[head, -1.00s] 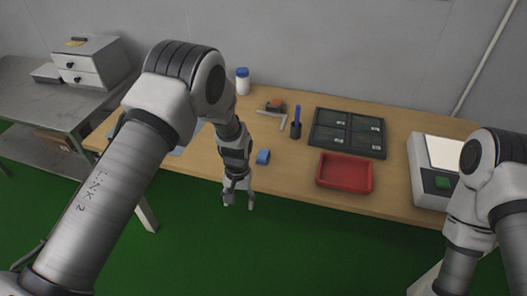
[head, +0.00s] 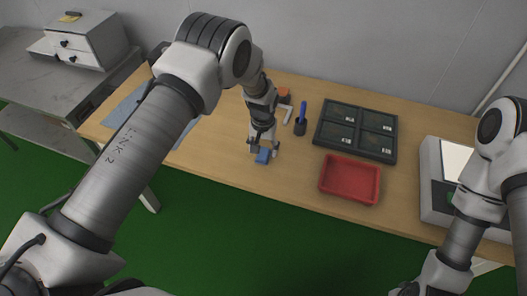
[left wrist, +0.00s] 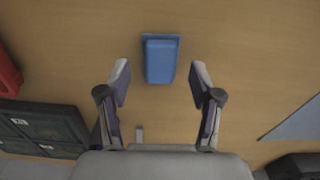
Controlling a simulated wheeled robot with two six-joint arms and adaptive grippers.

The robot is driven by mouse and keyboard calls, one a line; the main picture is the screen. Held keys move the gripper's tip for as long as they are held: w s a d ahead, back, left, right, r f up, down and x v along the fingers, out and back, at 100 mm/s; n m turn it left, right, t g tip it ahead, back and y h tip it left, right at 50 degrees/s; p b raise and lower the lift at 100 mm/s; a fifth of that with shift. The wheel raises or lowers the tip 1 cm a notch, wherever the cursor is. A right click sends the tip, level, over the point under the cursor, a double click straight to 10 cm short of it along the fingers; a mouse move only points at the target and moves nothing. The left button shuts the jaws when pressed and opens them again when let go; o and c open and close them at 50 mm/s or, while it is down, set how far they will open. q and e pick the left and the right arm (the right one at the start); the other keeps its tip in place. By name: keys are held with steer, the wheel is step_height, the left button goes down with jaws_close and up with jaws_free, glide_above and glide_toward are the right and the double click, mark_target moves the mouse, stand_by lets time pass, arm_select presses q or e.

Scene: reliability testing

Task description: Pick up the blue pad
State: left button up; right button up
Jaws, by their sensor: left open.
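The blue pad (head: 263,156) is a small blue block on the wooden table, near its front edge and left of the red tray. In the left wrist view the blue pad (left wrist: 161,60) lies at the top centre, lined up between the fingertips and slightly beyond them. My left gripper (head: 264,147) is open and empty, just above and behind the pad. In the left wrist view its two fingers (left wrist: 159,84) stand apart on either side of the pad's line. Contact with the pad cannot be told. My right arm shows at the right, with its fingers not clearly visible.
A red tray (head: 349,181) lies right of the pad, with a dark compartment case (head: 357,128) behind it. A dark cup with a blue item (head: 301,124) stands behind the pad. A white device (head: 436,185) is at the right. Bare table surrounds the pad's left side.

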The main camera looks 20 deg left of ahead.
arm_select(q)
steer(key=shift+w+f, duration=0.2)
steer(key=shift+f, duration=0.45)
steer(key=shift+w+f, duration=0.15)
steer(key=shift+f, duration=0.45)
steer(key=shift+s+r, duration=0.25)
steer(key=c, duration=1.1)
arm_select(e)
steer(key=shift+w+r, duration=0.1)
steer(key=shift+r, duration=0.1)
arm_select(q)
steer(key=shift+c, duration=0.2)
